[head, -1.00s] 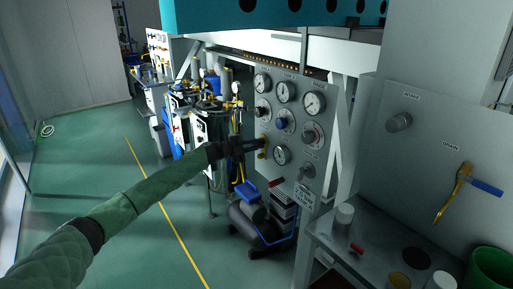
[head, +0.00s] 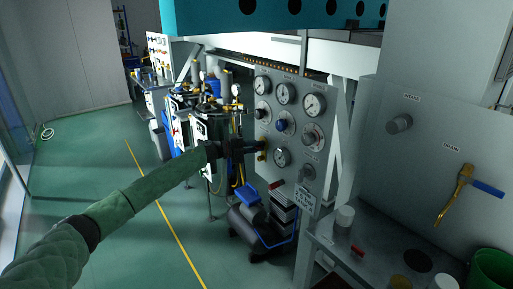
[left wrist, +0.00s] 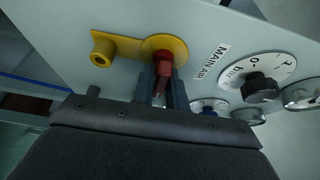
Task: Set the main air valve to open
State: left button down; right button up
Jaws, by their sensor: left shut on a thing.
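The main air valve shows in the left wrist view as a red handle (left wrist: 164,66) on a round yellow plate (left wrist: 176,44), beside a "MAIN AIR" label (left wrist: 209,62). My left gripper (left wrist: 164,88) is shut on the red handle, one dark finger on each side. In the head view, my left gripper (head: 260,146) reaches the left edge of the gauge panel (head: 292,100) and hides the handle. A bit of yellow (head: 262,156) shows just below the fingers. I cannot tell the valve's setting. My right gripper is out of view.
The panel carries several gauges and knobs, with a red lever (head: 276,184) low on it. In the wrist view, a yellow ring (left wrist: 102,51) and black knob (left wrist: 260,87) flank the valve. A grey bench (head: 345,255) stands at right. Green floor lies open at left.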

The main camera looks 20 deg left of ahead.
pick_arm(q)
jog(key=c, duration=1.5)
grip_release()
jog(key=shift+f, duration=0.1)
jog(key=shift+a, duration=0.1)
